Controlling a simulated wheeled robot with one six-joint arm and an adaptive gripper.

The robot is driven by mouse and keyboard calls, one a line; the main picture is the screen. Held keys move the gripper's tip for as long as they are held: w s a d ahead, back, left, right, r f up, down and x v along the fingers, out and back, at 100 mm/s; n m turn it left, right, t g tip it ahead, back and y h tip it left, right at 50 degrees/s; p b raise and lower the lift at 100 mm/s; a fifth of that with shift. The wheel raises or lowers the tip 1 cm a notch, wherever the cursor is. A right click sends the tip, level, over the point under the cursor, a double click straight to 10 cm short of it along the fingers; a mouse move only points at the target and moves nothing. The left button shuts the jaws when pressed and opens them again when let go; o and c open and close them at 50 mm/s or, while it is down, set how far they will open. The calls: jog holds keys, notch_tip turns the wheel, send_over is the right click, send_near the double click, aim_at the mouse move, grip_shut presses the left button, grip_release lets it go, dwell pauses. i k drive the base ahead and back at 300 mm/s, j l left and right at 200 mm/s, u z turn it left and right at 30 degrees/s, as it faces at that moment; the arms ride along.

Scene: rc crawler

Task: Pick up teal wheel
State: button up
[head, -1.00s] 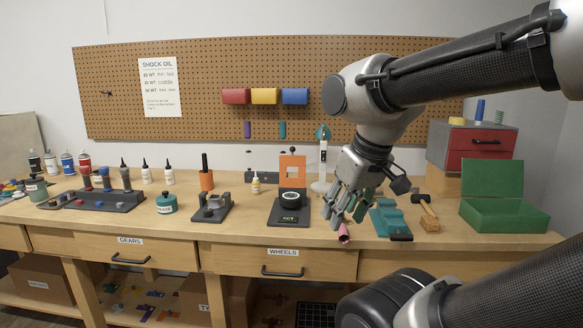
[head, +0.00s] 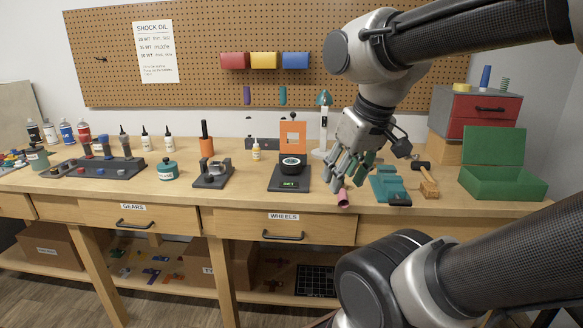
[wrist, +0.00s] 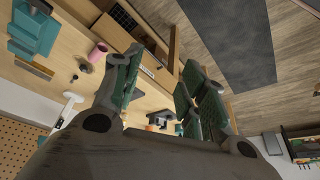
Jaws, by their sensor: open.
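I cannot make out a teal wheel in either view. The drawer labelled WHEELS (head: 328,228) is shut, so its inside is hidden. My gripper (head: 348,184) is open and empty above the right half of the bench, near a pink cylinder (head: 343,198) and left of a teal block (head: 386,186). In the wrist view its green-padded fingers (wrist: 160,80) are spread apart with nothing between them.
A GEARS drawer (head: 175,216) is shut. A teal jar (head: 168,170), a hammer (head: 428,185) and an open green box (head: 500,182) stand on the bench. Small coloured parts (head: 150,272) and a black grid tray (head: 316,281) are on the lower shelf. My arm hides part of the right side.

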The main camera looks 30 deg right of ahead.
aim_at(296, 166)
jog(key=i+j+z, duration=0.4)
jog(key=i, duration=0.15)
jog(key=i+j+z, duration=0.35)
jog(key=i+j, duration=0.1)
jog(key=j, duration=0.05)
